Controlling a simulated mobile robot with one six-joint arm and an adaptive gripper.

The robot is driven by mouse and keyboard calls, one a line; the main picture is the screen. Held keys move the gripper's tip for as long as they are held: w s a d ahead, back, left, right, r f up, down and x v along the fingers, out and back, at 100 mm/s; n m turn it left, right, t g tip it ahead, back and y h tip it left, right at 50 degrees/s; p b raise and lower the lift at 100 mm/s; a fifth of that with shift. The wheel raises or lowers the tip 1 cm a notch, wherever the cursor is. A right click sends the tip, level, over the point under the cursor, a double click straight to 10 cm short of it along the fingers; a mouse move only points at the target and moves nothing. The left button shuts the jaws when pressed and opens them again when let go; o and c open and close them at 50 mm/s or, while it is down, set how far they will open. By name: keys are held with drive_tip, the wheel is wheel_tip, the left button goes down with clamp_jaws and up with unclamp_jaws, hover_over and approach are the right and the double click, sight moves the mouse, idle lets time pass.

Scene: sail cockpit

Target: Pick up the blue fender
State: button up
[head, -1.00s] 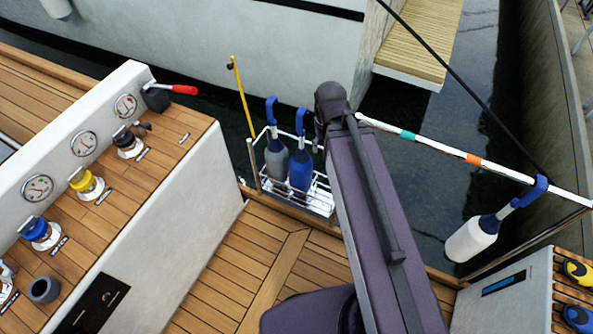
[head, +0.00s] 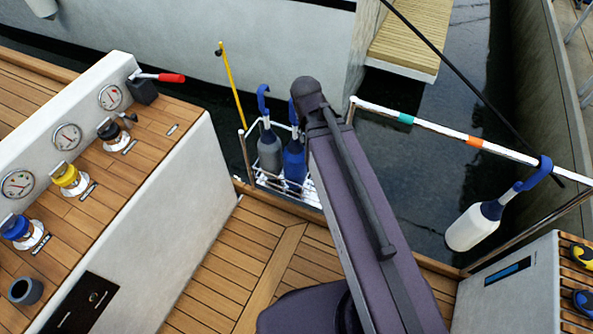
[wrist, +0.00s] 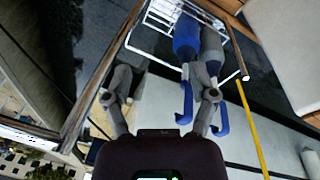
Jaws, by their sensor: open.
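The blue fender (head: 294,168) stands in a white wire rack (head: 313,197) beyond the deck edge, its right side partly covered by my arm in the head view. It also shows in the wrist view (wrist: 187,38), upside down, with a blue hook at its end. A grey fender (head: 270,152) stands right beside it in the same rack, also with a blue hook. My gripper (wrist: 162,80) is open and empty in the wrist view. Its right finger overlaps the fenders' hook ends in the picture; contact cannot be told. The head view hides the gripper behind my arm.
A white fender (head: 473,228) hangs by a blue hook from the white rail (head: 440,128) on the right. A yellow pole (head: 231,85) stands left of the rack. A console (head: 185,220) with winches is at left. Dark water lies beyond the deck edge.

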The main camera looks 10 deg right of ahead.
drive_tip(key=w+a+f+m+t+h+b, duration=0.1)
drive_tip(key=w+f+m+t+h+b, duration=0.15)
drive_tip(key=w+f+b, duration=0.45)
drive_tip(key=w+a+f+m+t+h+b, duration=0.1)
drive_tip(key=w+f+m+h+b, duration=0.15)
drive_tip(key=f+b, duration=0.7)
drive_tip(key=m+t+h+b, duration=0.25)
drive_tip(key=t+b, duration=0.35)
drive_tip(key=b, duration=1.1)
approach(294, 135)
drive_tip(key=shift+s+a+r+g+h, duration=0.2)
drive_tip(key=shift+s+a, duration=0.15)
drive_tip(key=shift+a, duration=0.25)
drive_tip(key=shift+s+a+r+g+h, duration=0.15)
drive_tip(key=shift+s+a, duration=0.15)
drive_tip(key=shift+a, duration=0.3)
drive_tip(key=b+x, duration=0.3)
drive_tip(key=x, duration=0.5)
drive_tip(key=shift+w+d, duration=0.2)
drive_tip(key=shift+w, duration=0.05)
drive_tip(key=shift+w+f, duration=0.1)
drive_tip(key=shift+b+x, duration=1)
drive_tip(key=shift+x, duration=1.55)
